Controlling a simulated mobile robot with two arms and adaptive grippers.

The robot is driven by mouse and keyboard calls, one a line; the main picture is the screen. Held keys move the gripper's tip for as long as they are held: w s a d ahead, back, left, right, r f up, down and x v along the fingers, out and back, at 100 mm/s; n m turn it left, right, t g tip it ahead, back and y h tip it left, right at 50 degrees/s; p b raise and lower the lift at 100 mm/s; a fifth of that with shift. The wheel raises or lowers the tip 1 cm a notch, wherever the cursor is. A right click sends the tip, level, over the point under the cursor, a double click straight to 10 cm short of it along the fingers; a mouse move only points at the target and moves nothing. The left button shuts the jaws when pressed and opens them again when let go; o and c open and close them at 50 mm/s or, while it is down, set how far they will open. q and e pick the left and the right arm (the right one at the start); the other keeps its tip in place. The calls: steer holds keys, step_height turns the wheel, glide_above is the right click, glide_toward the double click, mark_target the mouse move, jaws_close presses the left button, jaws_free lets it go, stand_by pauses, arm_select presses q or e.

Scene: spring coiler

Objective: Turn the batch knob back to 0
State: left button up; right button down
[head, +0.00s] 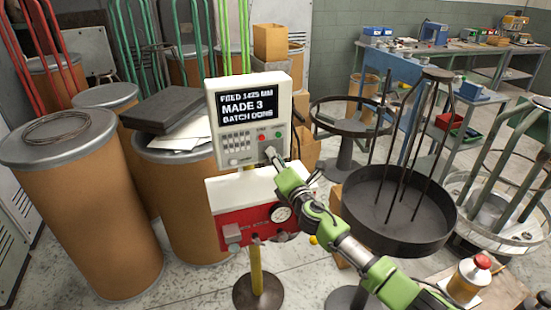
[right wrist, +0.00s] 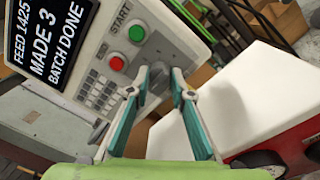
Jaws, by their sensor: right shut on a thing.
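The control box (head: 232,95) stands on a yellow post. Its black screen (head: 249,106) reads FEED 1425 MM, MADE 3, BATCH DONE. The batch knob (right wrist: 157,80), a dark grey knob, is on the panel's lower corner in the right wrist view. My right gripper (head: 270,153) reaches the panel from the lower right. In the right wrist view its two fingertips (right wrist: 159,79) are closed on opposite sides of the knob. The fingers hide most of the knob in the head view, and I cannot read its setting. My left gripper is not in view.
A green START button (right wrist: 136,33), a red button (right wrist: 116,63) and a keypad (right wrist: 102,92) sit close to the knob. A red-and-white unit (head: 240,205) with a gauge is below the box. A round black tray (head: 425,235) stands at right, brown drums (head: 90,215) at left.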

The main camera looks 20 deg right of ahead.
steer(key=shift+f, duration=0.1)
steer(key=c, duration=1.8)
jaws_free()
steer(key=s, duration=1.2)
steer(key=shift+d+f, duration=0.25)
steer(key=shift+d, duration=0.15)
